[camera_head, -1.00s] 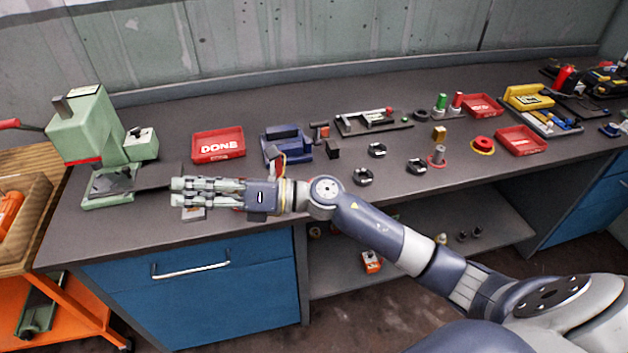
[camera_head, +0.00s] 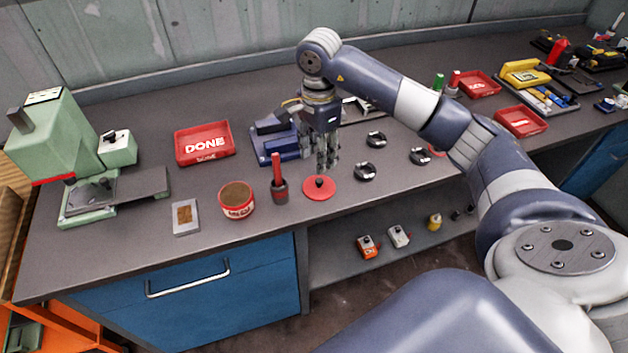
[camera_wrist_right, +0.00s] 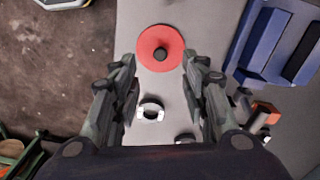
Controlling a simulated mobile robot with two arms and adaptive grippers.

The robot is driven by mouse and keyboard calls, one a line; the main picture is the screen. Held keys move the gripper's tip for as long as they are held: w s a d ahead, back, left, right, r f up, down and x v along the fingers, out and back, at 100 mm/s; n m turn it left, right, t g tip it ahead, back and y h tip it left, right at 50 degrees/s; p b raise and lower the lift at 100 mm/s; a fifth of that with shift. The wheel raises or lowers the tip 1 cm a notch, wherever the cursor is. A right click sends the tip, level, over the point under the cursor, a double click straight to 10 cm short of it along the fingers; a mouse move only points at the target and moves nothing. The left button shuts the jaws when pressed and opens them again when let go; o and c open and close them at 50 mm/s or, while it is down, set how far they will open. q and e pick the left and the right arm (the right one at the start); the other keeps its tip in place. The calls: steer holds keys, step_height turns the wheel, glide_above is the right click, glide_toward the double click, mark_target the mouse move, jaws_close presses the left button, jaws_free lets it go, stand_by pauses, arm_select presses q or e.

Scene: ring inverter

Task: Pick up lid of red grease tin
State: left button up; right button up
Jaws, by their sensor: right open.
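The red lid (camera_head: 319,187), a flat disc with a dark knob, lies on the bench near its front edge. In the right wrist view the lid (camera_wrist_right: 160,48) lies just beyond the fingertips, centred between them. The open red grease tin (camera_head: 236,199) stands to the left, with brown contents. My right gripper (camera_head: 327,162) points down above and slightly behind the lid, apart from it. In the wrist view its fingers (camera_wrist_right: 158,72) are spread and empty. My left gripper is not in view.
A dark brush-like tool with a red handle (camera_head: 279,184) stands between tin and lid. A blue fixture (camera_head: 275,140) is behind the gripper. Black rings (camera_head: 364,170) lie to the right. A red DONE tray (camera_head: 204,145) and green press (camera_head: 60,150) are at left.

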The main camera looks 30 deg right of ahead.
mark_target(319, 180)
steer(key=f, duration=0.1)
steer(key=s+f, duration=0.1)
steer(key=shift+s+f+p, duration=0.1)
steer(key=shift+f+p, duration=0.2)
steer(key=shift+f, duration=0.4)
steer(key=f+p, duration=0.1)
steer(key=f, duration=0.1)
steer(key=w+f+p, duration=0.1)
steer(key=f, duration=0.1)
steer(key=shift+d+f, duration=0.15)
steer(key=shift+f, duration=0.1)
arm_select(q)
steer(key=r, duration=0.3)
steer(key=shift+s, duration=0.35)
arm_select(e)
steer(key=shift+f, duration=0.35)
jaws_close()
